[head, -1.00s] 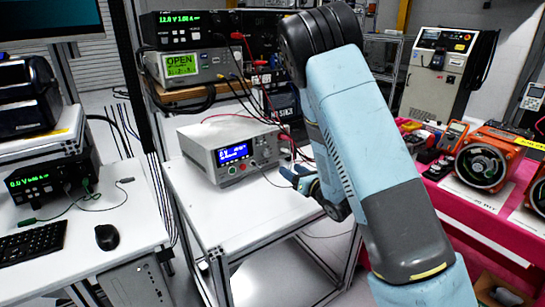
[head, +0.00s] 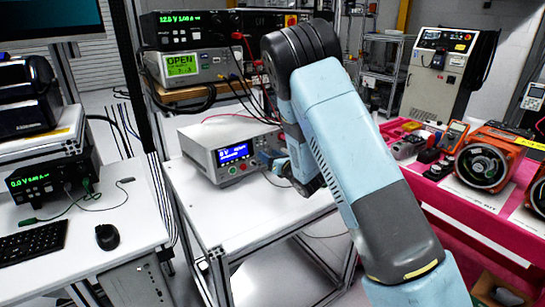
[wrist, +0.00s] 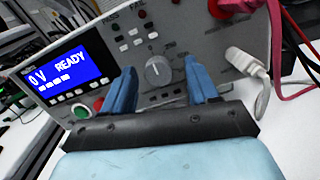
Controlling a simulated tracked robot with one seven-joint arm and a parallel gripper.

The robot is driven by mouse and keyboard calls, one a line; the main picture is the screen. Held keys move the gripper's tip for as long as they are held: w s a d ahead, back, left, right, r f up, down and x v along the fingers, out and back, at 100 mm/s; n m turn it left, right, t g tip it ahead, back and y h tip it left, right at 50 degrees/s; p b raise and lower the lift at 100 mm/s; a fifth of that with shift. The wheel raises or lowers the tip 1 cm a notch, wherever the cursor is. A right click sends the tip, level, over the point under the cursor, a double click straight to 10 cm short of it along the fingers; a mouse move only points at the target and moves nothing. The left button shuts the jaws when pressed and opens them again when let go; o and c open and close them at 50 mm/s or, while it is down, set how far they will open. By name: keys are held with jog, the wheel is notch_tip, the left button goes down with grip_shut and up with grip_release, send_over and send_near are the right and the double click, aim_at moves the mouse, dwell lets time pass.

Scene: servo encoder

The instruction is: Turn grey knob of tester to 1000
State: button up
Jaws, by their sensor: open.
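The tester (head: 225,148) is a light grey box with a blue screen, standing on the white table. In the wrist view its screen (wrist: 68,75) reads "0 V" and "READY". I cannot tell how near the fingertips are to the panel. In the head view my gripper (head: 268,158) is at the tester's right front.
A green button (wrist: 81,111) is left of my left finger. Red plugs and cables (wrist: 228,8) and a white plug (wrist: 245,62) are at the panel's right. The white table (head: 235,210) is clear in front of the tester. A pink table (head: 460,205) stands right.

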jog(key=shift+w, duration=0.1)
jog(key=shift+c, duration=0.4)
jog(key=c, duration=0.9)
jog(key=shift+d, duration=0.25)
jog(key=shift+c, duration=0.3)
jog(key=shift+a, duration=0.15)
